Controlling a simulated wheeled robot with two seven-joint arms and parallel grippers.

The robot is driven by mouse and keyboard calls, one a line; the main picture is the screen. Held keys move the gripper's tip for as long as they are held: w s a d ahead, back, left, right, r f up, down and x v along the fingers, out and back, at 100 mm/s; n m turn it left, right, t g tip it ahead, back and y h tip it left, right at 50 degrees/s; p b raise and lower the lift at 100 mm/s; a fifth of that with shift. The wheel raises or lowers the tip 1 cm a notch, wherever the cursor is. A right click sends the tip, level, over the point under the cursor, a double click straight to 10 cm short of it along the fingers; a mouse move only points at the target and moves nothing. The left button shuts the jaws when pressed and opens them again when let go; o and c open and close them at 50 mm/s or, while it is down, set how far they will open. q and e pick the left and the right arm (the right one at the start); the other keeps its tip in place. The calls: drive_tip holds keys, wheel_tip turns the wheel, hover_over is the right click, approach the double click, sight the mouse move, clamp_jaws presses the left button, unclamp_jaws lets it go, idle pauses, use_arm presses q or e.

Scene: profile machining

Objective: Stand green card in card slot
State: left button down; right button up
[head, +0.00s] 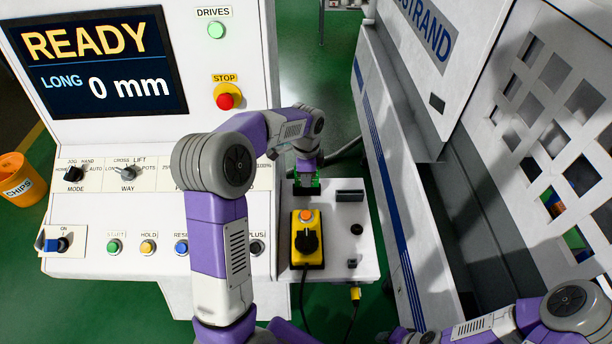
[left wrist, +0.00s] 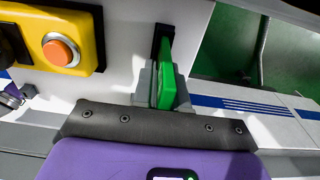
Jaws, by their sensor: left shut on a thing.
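My left gripper (head: 306,182) is shut on the green card (left wrist: 167,80), above the small white side panel beside the console. In the left wrist view the card stands upright between the grey fingers. A narrow dark part (left wrist: 161,36) shows just beyond the card; I cannot tell whether it is the card slot or whether the card touches it. In the head view only a little green of the card (head: 315,183) shows under my wrist. My right arm enters at the lower right, and its gripper is out of view.
A yellow switch box (head: 306,258) with an orange button and black knob lies on the side panel (head: 345,262). A dark block (head: 350,196) sits to the right of my left gripper. The console (head: 90,210) is at left; the white machine (head: 400,150) stands at right.

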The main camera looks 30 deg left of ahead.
idle(0.4)
use_arm(q)
drive_tip(key=c, duration=1.1)
unclamp_jaws()
drive_tip(key=shift+r, duration=0.1)
wheel_tip(320, 180, up, 7)
drive_tip(key=shift+r+p, duration=0.2)
drive_tip(key=shift+p, duration=0.25)
